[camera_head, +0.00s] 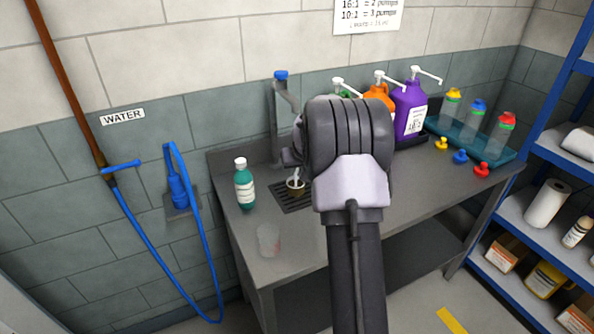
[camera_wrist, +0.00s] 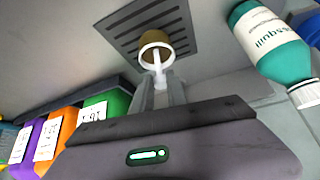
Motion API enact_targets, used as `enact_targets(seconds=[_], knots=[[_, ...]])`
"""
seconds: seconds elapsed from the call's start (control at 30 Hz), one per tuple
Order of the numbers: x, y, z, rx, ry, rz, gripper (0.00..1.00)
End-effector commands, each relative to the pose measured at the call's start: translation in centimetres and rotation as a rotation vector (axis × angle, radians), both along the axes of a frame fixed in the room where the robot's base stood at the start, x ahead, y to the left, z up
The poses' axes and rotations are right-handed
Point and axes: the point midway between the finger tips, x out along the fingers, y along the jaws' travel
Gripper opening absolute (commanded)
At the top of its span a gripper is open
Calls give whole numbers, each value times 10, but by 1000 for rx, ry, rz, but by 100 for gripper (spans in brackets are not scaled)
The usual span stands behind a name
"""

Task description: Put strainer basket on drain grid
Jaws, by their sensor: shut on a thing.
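The strainer basket (camera_head: 295,188) is a small brownish cup with a white upright stem. In the wrist view the basket (camera_wrist: 155,40) shows beyond my fingertips, over the near part of the grid. My gripper (camera_wrist: 158,78) is shut on its white stem. The drain grid (camera_head: 291,208) is a dark slotted rectangle in the grey counter; its slots also show in the wrist view (camera_wrist: 127,40). The basket lies over the grid in both views; I cannot tell whether it touches it. In the head view my arm hides most of the gripper and the grid's right side.
A green bottle (camera_head: 244,188) stands left of the grid, and a clear cup (camera_head: 268,239) stands at the counter's front left. A tap (camera_head: 276,115) rises behind. Pump jugs (camera_head: 410,110) and a teal tray (camera_head: 472,143) with bottles are to the right.

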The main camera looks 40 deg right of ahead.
Motion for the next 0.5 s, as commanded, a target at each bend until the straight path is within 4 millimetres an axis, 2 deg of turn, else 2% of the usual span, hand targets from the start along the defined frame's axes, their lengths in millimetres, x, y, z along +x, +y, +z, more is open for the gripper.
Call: enact_targets(seconds=[0.03,0.07,0.17,0.5], knots=[[0,0,-4,0,0,0,0],[0,0,-4,0,0,0,20],[0,0,-2,0,0,0,40],[0,0,3,0,0,0,40]])
